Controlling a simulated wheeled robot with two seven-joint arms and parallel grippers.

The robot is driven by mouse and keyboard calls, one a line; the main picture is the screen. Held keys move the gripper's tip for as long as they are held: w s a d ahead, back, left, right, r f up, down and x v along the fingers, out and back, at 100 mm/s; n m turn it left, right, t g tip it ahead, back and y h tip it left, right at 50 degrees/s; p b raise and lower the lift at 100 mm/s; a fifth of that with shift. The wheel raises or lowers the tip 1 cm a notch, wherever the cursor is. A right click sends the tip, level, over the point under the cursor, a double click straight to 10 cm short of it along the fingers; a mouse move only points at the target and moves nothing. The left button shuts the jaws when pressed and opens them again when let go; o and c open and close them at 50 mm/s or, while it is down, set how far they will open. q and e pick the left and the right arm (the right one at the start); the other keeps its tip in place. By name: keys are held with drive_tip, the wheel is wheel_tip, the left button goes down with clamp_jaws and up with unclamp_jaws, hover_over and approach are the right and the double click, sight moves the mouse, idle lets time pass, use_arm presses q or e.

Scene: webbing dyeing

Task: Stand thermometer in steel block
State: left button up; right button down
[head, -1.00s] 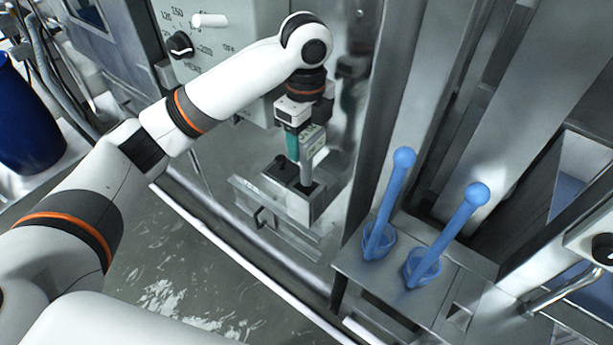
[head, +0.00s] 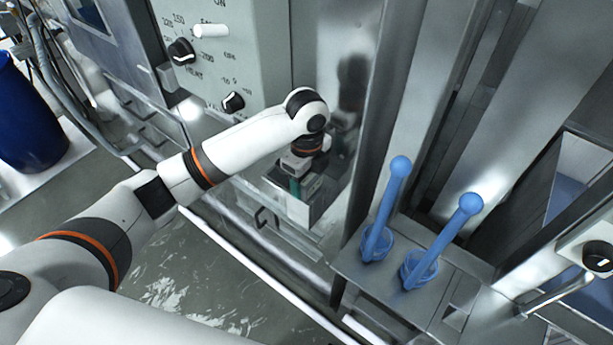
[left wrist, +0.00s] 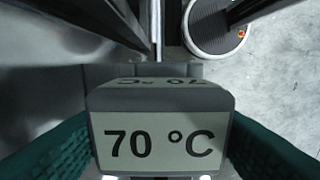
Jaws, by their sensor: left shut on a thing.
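My left gripper (head: 301,187), with green finger pads, is shut on the thermometer. In the left wrist view the thermometer (left wrist: 160,138) is a grey-cased head reading "70 °C", held between the two green pads. In the head view my wrist hides most of the thermometer. The steel block (head: 318,208) is at the panel's foot, directly below and around the gripper in this view. The lower end of the thermometer is hidden, so I cannot tell how deep it sits in the block. My right gripper is not in view.
A control panel (head: 240,68) with black knobs rises behind my left arm. Two blue round-topped sticks (head: 385,205) (head: 445,235) stand in blue cups on a steel shelf (head: 385,283) to the right. A blue barrel (head: 28,115) stands at far left.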

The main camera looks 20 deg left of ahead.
use_arm(q)
drive_tip(key=o, duration=1.1)
drive_tip(key=shift+f, duration=0.1)
drive_tip(key=o, duration=0.4)
drive_tip(key=shift+o, duration=0.2)
wheel_tip(320, 180, up, 5)
drive_tip(key=shift+f+b, duration=0.1)
drive_tip(key=shift+b, duration=1.1)
wheel_tip(320, 180, up, 6)
drive_tip(key=shift+r, duration=0.8)
drive_tip(key=shift+f, duration=0.1)
